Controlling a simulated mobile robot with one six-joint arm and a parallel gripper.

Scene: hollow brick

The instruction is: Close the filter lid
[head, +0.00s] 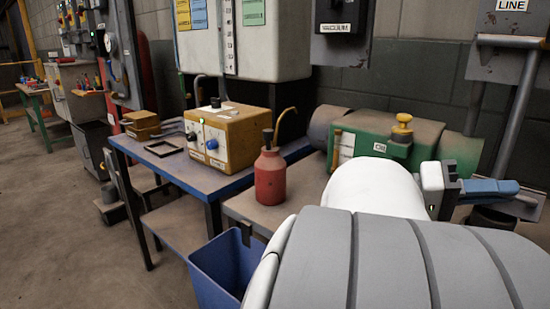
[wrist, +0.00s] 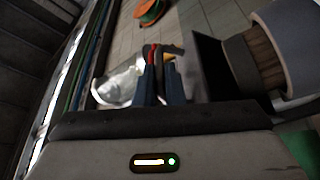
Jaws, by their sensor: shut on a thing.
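My gripper (head: 505,187) reaches out to the right at the right side of the head view, its blue fingers together. The held part is too small to make out. A dark flat plate, seemingly the filter lid (wrist: 212,68), stands just right of the fingers. Beyond it is a round grey filter housing (wrist: 290,40) with a brown pleated filter (wrist: 255,55) showing in its open end. The lid stands away from that end.
A green machine (head: 385,140) with a yellow knob stands behind my arm. A red bottle (head: 270,180) stands on a low table, with a blue bin (head: 225,265) beside it. An orange reel (wrist: 150,12) and a clear, crumpled-looking thing (wrist: 118,85) show in the wrist view.

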